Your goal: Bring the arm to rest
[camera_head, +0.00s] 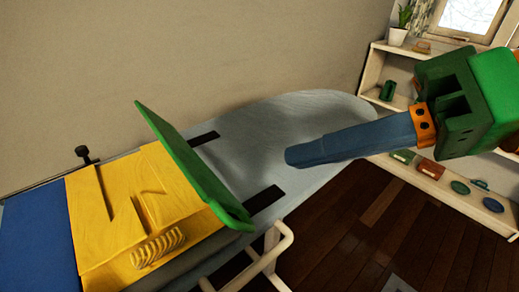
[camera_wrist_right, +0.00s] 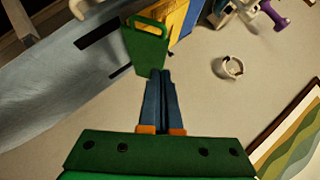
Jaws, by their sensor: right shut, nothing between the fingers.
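My right gripper (camera_head: 291,157) reaches in from the right in the head view, with a green body, orange finger bases and long blue fingers. Its fingers are shut together and empty, above the grey ironing-board-like surface (camera_head: 325,110). In the right wrist view the closed fingertips (camera_wrist_right: 159,74) overlap the lower edge of a green panel with a handle slot (camera_wrist_right: 147,48); I cannot tell whether they touch it. In the head view a gap separates the fingers from this panel (camera_head: 190,165). My left gripper is not in view.
A yellow piece (camera_head: 125,210) lies beside the tilted green panel, with a blue surface (camera_head: 35,245) at left. White shelves (camera_head: 375,70) hold small items at right. A white ring-shaped fixture (camera_wrist_right: 228,67) and a framed picture (camera_wrist_right: 292,140) show in the wrist view.

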